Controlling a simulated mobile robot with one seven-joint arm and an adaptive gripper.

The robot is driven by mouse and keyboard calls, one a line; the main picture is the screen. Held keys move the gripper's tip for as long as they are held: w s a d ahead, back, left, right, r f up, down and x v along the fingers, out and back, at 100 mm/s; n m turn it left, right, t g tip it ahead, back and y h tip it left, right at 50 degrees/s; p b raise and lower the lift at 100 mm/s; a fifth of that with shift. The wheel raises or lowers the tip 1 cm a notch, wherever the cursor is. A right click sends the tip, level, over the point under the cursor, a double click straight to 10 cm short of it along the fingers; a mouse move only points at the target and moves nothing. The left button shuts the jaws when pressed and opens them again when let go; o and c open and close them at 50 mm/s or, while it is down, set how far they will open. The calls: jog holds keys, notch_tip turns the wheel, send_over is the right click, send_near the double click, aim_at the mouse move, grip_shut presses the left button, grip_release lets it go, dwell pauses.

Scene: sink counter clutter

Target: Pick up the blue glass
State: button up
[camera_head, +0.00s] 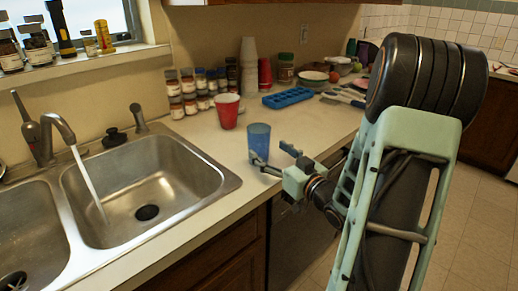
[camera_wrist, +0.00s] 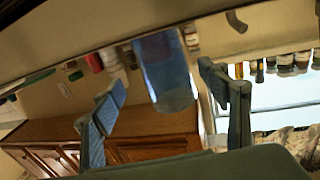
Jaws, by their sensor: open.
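The blue glass (camera_head: 258,138) stands upright near the front edge of the counter, right of the sink. My gripper (camera_head: 276,156) is open at the counter's edge, with its fingers pointing at the glass. In the wrist view, which is turned over, the blue glass (camera_wrist: 166,68) shows between and beyond my open fingertips (camera_wrist: 163,82). There is a gap on each side and neither finger seems to touch it. How far the glass reaches between the fingers is hard to tell.
A red cup (camera_head: 228,110) stands just behind the glass. Farther back are a blue ice tray (camera_head: 288,98), stacked pale cups (camera_head: 249,68) and several spice jars (camera_head: 190,92). The double sink (camera_head: 150,190), with running water, lies left. Bare counter surrounds the glass.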

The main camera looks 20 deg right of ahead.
aim_at(265, 149)
jog(key=w, duration=0.1)
jog(key=w+a, duration=0.1)
jog(key=w, duration=0.1)
jog(key=shift+w+a, duration=0.15)
jog(key=shift+w, duration=0.75)
jog(key=shift+c, duration=0.7)
jog(key=c, duration=1.3)
